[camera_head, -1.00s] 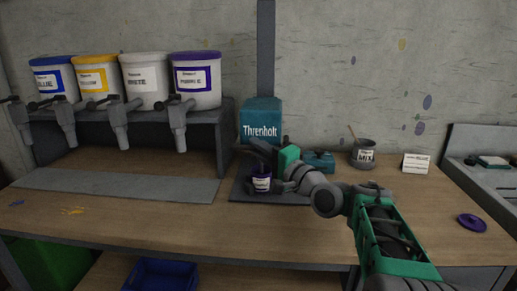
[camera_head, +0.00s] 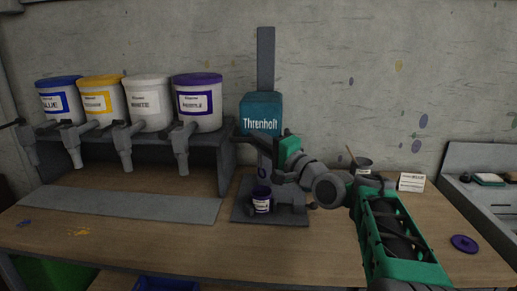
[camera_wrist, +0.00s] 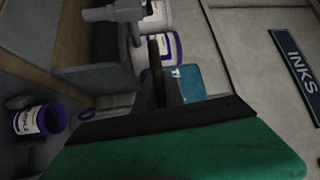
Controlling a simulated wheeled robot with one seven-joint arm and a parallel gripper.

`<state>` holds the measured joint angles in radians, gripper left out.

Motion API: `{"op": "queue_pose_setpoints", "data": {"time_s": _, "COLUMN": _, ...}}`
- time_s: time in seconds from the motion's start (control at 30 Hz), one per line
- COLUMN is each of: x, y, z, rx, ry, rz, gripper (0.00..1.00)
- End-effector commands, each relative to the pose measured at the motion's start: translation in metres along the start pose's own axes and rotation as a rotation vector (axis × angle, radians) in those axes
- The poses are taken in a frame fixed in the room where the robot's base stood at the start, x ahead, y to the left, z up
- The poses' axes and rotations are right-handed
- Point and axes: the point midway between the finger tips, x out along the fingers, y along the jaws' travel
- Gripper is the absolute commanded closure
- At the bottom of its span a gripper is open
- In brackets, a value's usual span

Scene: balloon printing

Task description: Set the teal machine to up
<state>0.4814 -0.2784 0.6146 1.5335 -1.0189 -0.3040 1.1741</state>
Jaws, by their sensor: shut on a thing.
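The teal machine (camera_head: 261,113), labelled "Threnholt", has its head raised on a tall grey post (camera_head: 266,55) above a dark base plate (camera_head: 243,212). A small purple jar (camera_head: 262,201) with a white label stands upright on the base, below the tool. My gripper (camera_head: 266,142) is just in front of the head's lower edge, shut on what looks like the machine's dark handle (camera_wrist: 158,72). The exact grip is partly hidden.
Blue, yellow, white and purple paint buckets (camera_head: 198,103) with taps stand on a shelf at left. A mixing pot (camera_head: 361,164), a small card (camera_head: 411,182) and a purple lid (camera_head: 464,243) are at right. The front middle of the bench is clear.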

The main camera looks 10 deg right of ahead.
Motion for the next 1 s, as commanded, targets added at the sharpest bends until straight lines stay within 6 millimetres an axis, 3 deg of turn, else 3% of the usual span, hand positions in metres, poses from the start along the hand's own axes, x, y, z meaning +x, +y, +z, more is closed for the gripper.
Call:
{"op": "queue_pose_setpoints", "data": {"time_s": 0.03, "x": 0.001, "y": -0.008, "z": -0.001, "rx": -0.001, "ry": 0.000, "rz": 0.000, "gripper": 1.00}}
{"op": "queue_pose_setpoints", "data": {"time_s": 0.37, "x": 0.001, "y": -0.012, "z": -0.002, "rx": -0.006, "ry": 0.001, "rz": -0.007, "gripper": 1.00}}
{"op": "queue_pose_setpoints", "data": {"time_s": 0.4, "x": 0.001, "y": -0.013, "z": -0.002, "rx": -0.006, "ry": 0.001, "rz": -0.007, "gripper": 0.83}}
{"op": "queue_pose_setpoints", "data": {"time_s": 0.63, "x": 0.001, "y": -0.010, "z": -0.001, "rx": -0.003, "ry": 0.001, "rz": -0.004, "gripper": 0.64}}
{"op": "queue_pose_setpoints", "data": {"time_s": 0.87, "x": 0.001, "y": -0.008, "z": -0.001, "rx": -0.001, "ry": 0.000, "rz": -0.001, "gripper": 0.64}}
{"op": "queue_pose_setpoints", "data": {"time_s": 1.0, "x": -0.012, "y": -0.008, "z": -0.002, "rx": -0.001, "ry": 0.003, "rz": -0.001, "gripper": 0.64}}
